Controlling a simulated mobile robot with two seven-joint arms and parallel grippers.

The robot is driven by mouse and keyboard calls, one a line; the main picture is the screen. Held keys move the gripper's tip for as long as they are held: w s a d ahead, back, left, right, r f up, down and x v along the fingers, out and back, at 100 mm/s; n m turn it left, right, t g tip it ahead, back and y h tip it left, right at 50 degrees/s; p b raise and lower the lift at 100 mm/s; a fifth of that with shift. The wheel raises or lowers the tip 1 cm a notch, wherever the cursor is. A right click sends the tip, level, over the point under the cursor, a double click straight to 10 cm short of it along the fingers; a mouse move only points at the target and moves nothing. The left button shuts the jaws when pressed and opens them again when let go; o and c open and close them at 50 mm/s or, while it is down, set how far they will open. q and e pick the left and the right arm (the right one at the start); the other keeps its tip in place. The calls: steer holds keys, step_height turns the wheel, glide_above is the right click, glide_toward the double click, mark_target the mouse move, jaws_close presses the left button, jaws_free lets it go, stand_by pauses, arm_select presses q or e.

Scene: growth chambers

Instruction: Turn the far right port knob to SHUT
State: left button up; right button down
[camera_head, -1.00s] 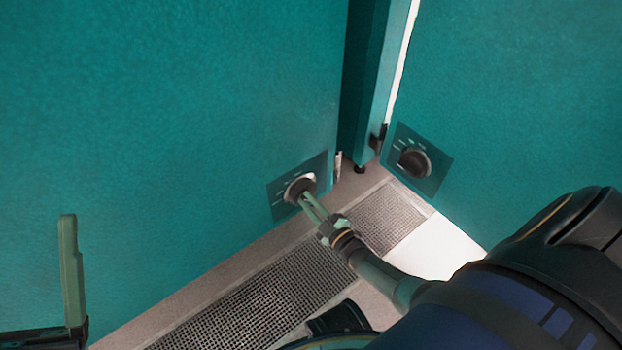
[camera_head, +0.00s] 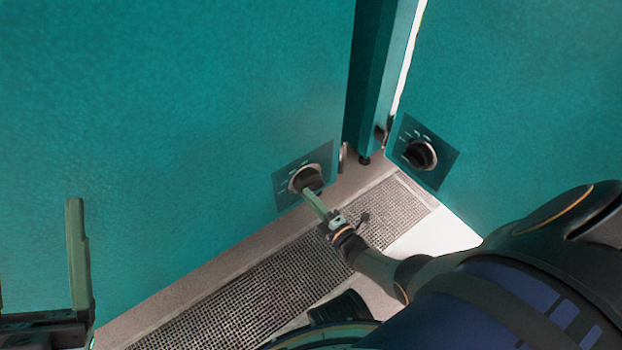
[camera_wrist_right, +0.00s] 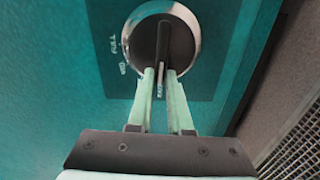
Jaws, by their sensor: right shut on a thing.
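A dark round knob (camera_head: 307,178) in a silver ring sits on a square plate low on the left teal panel. My right gripper (camera_head: 309,192) reaches it from below. In the right wrist view, its two pale green fingers (camera_wrist_right: 162,75) are closed on the lower end of the knob's upright dark bar (camera_wrist_right: 164,45). FULL and MID read at the left of the dial; a label by the fingertips is partly covered. A second knob (camera_head: 418,154) on the right panel is untouched. My left gripper (camera_head: 38,245) is partly in view at lower left, fingers apart and empty.
A teal post (camera_head: 377,90) stands between the two panels (camera_head: 180,90). A metal floor grating (camera_head: 265,290) runs below the left panel. The space in front of the right panel's knob is clear.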

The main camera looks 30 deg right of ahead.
steer(key=shift+f+n, duration=0.15)
steer(key=shift+n, duration=0.35)
steer(key=c, duration=0.8)
jaws_free()
steer(key=shift+c, duration=0.2)
steer(key=shift+s, duration=0.15)
